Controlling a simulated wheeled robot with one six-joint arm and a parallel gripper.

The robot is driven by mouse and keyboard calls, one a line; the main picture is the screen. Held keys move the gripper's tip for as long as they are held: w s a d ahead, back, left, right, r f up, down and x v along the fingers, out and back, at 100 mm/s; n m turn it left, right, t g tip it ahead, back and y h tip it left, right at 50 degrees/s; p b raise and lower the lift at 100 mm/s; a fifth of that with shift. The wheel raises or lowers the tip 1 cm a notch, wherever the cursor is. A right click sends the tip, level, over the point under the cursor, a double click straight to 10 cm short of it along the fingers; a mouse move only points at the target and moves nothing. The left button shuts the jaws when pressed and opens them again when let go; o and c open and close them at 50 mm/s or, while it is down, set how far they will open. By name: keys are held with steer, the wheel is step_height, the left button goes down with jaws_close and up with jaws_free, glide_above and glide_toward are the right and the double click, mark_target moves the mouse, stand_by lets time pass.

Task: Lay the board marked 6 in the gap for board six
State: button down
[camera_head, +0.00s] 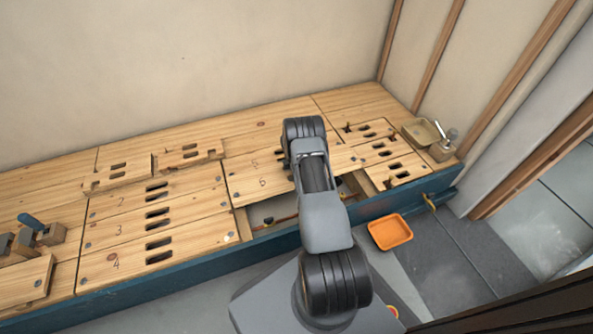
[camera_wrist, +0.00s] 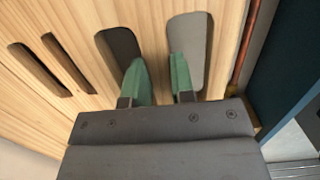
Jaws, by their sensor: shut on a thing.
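The board marked 6 (camera_head: 265,183) is a pale wooden plank. It lies close along the near side of the board marked 5 (camera_head: 252,164). An open gap (camera_head: 268,211) shows in front of board 6, between it and the blue front edge. My gripper (camera_wrist: 158,78) has its green fingers in the two slots of a board, shut on the wood (camera_wrist: 153,45) between them; this matches board 6. In the head view my arm hides the fingers and the middle of the board. I cannot tell whether the board is raised or resting.
Boards marked 2, 3 and 4 (camera_head: 130,258) lie to the left. A copper pipe (camera_head: 275,224) runs inside the gap. Small slotted boards (camera_head: 392,170) lie to the right. An orange tray (camera_head: 390,231) is on the floor beside the blue front edge (camera_head: 180,271).

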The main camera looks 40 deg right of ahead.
steer(key=shift+f, duration=0.2)
steer(key=shift+f+b, duration=1.1)
steer(key=shift+b, duration=0.15)
steer(key=shift+f+b, duration=0.35)
steer(key=shift+b, duration=0.1)
stand_by(0.4)
steer(key=c, duration=0.9)
jaws_free()
steer(key=shift+f, duration=0.1)
